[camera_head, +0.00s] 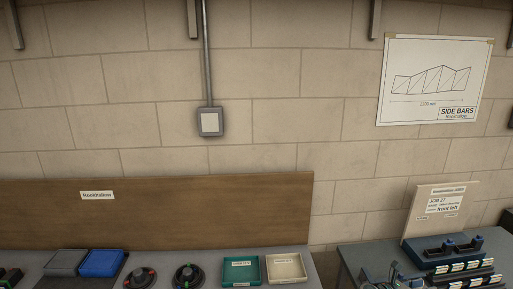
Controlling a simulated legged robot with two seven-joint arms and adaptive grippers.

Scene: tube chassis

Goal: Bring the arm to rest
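Neither of my grippers nor any part of my arms can be made out in the head view. The head view shows mostly a block wall, with the far parts of two work surfaces along the bottom edge. What lies nearer than the bottom edge is hidden.
On the left bench, below a brown board (150,215), are a blue bin (102,263), a grey bin (65,262), two round dark fixtures (140,278) (188,276), a green tray (241,271) and a cream tray (286,268). Dark blue fixtures (440,251) and a job card (443,204) stand right.

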